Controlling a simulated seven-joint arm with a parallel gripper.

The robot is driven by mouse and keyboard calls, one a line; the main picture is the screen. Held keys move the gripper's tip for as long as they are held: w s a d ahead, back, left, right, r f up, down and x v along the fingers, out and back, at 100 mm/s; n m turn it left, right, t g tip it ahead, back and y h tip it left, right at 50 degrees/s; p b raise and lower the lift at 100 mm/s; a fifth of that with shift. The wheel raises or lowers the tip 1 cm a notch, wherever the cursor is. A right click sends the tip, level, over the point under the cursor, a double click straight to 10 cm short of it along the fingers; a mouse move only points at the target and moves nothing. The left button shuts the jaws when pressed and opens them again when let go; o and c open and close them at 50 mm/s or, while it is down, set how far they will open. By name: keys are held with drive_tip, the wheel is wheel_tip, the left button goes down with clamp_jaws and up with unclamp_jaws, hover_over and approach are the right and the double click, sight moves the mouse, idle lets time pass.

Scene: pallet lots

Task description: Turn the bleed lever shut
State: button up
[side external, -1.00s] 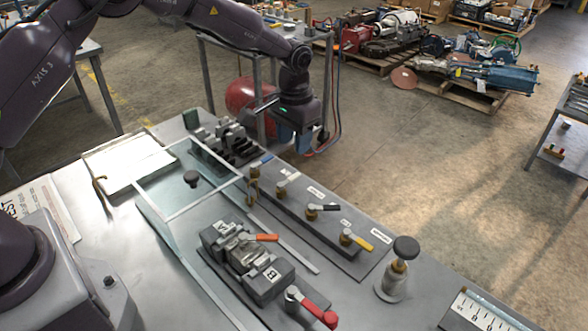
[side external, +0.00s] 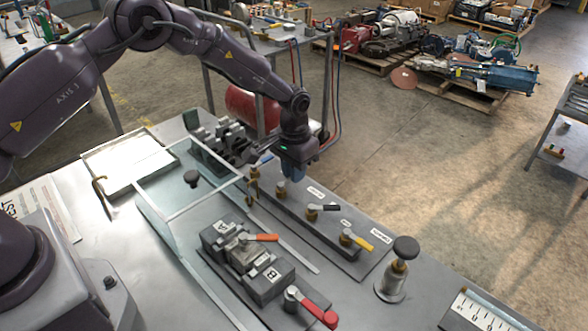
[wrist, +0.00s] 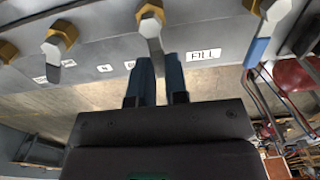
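Several small levers on brass fittings stand along the grey valve block (side external: 336,233). They are a blue lever (side external: 262,160), a pale lever partly behind my fingers, a black lever (side external: 326,207) and a yellow lever (side external: 360,241). I cannot read which label says bleed. My gripper (side external: 290,175) points down over the pale lever. In the wrist view its blue fingers (wrist: 160,80) are slightly apart, at the end of the pale lever (wrist: 152,32). A FILL label (wrist: 203,54) is beside it. Whether the fingers touch the lever is unclear.
A vise-like fixture (side external: 250,262) with an orange handle and a red lever (side external: 314,308) stand in front of the block. A black-knobbed valve (side external: 398,262) is to the right. A clear panel frame (side external: 190,205) and a white-lined tray (side external: 128,162) are at left.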

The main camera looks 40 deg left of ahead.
drive_tip(key=shift+d, duration=0.1)
clamp_jaws()
drive_tip(key=m, duration=0.2)
drive_tip(key=d+m, duration=0.1)
drive_tip(key=m, duration=0.1)
drive_tip(key=shift+s+d, duration=0.1)
drive_tip(key=shift+s, duration=0.05)
drive_tip(key=m, duration=0.1)
drive_tip(key=d+m, duration=0.1)
drive_tip(key=m, duration=0.1)
drive_tip(key=s+m, duration=0.1)
drive_tip(key=m, duration=0.1)
drive_tip(key=shift+d, duration=0.25)
drive_tip(key=m, duration=0.2)
drive_tip(key=s+m, duration=0.1)
drive_tip(key=d+m, duration=0.1)
drive_tip(key=m, duration=0.1)
drive_tip(key=shift+s+m, duration=0.3)
drive_tip(key=shift+s, duration=0.05)
drive_tip(key=shift+s+m, duration=0.25)
drive_tip(key=shift+m, duration=0.6)
drive_tip(key=shift+s+m, duration=0.25)
drive_tip(key=shift+m, duration=0.6)
drive_tip(key=o, duration=0.7)
unclamp_jaws()
wheel_tip(320, 180, up, 13)
